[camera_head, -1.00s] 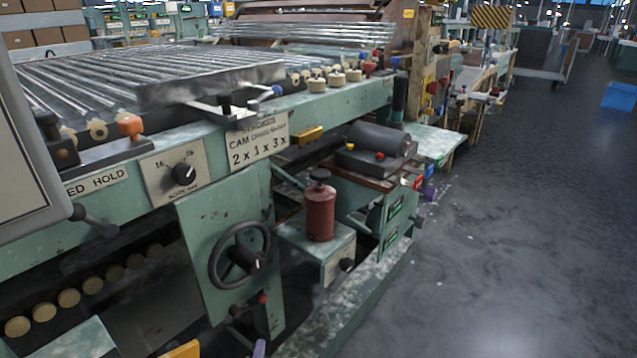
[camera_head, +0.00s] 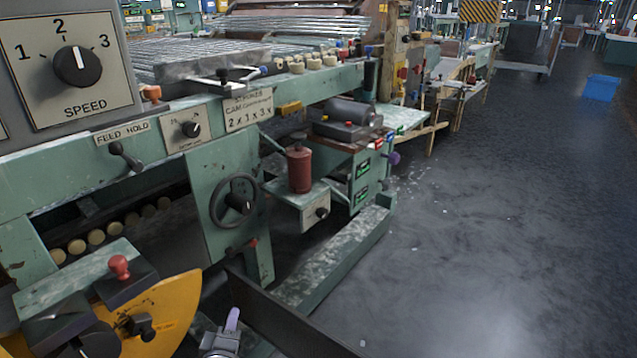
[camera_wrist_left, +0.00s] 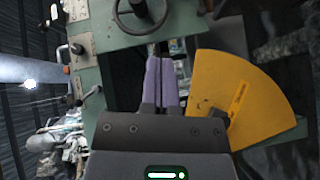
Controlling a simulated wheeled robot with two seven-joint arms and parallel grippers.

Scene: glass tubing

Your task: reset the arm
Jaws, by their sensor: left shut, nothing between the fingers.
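My left gripper (camera_head: 232,322) shows at the bottom of the head view, with a purple finger pointing up and its grey body cut off by the frame edge. In the left wrist view the two purple fingers (camera_wrist_left: 160,66) lie side by side, shut with nothing held between them. The gripper is in front of the green machine (camera_head: 225,150), below its handwheel (camera_head: 236,201). I cannot tell the exact gap to the machine. My right gripper is in neither view.
A yellow quarter-disc plate (camera_head: 172,305) is left of the gripper; it also shows in the left wrist view (camera_wrist_left: 235,90). A red canister (camera_head: 299,170) sits on a machine ledge. A speed dial panel (camera_head: 75,65) is at upper left. Open grey floor (camera_head: 500,220) lies to the right.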

